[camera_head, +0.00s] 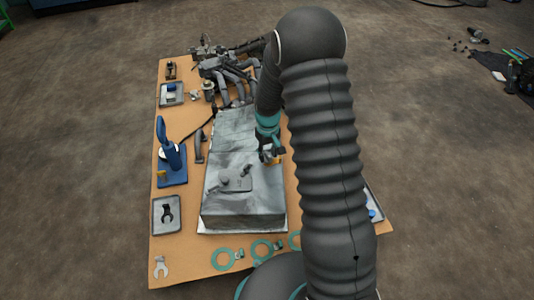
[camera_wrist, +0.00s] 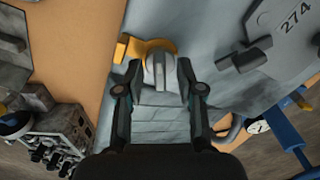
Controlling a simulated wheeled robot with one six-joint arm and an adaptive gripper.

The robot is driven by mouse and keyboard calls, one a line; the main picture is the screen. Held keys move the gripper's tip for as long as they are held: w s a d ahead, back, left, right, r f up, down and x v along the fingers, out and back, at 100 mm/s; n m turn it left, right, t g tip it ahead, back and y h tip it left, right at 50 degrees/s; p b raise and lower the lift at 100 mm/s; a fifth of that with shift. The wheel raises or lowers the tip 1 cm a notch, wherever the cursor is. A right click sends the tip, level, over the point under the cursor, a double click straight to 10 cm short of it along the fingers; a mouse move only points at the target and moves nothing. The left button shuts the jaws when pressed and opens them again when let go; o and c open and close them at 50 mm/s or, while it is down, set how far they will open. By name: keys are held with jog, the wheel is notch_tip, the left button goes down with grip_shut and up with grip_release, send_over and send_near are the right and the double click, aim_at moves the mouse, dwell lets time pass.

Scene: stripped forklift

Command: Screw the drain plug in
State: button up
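My gripper (camera_head: 268,154) is low over the right edge of the grey metal block (camera_head: 240,205) in the head view. In the wrist view, a grey, round-topped piece (camera_wrist: 160,70), possibly the drain plug, sits between the fingertips of my gripper (camera_wrist: 160,78). The fingers stand on both sides of it, and contact is unclear. An orange-yellow hooked part (camera_wrist: 138,47) lies right beside and behind the grey piece. Any threaded hole is hidden.
A plate marked 274 (camera_wrist: 282,32) lies on the block, right in the wrist view. Pipes (camera_head: 228,75) crowd the far end.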

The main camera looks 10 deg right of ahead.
grip_shut()
jog(key=m, duration=0.5)
dwell(0.4)
grip_release()
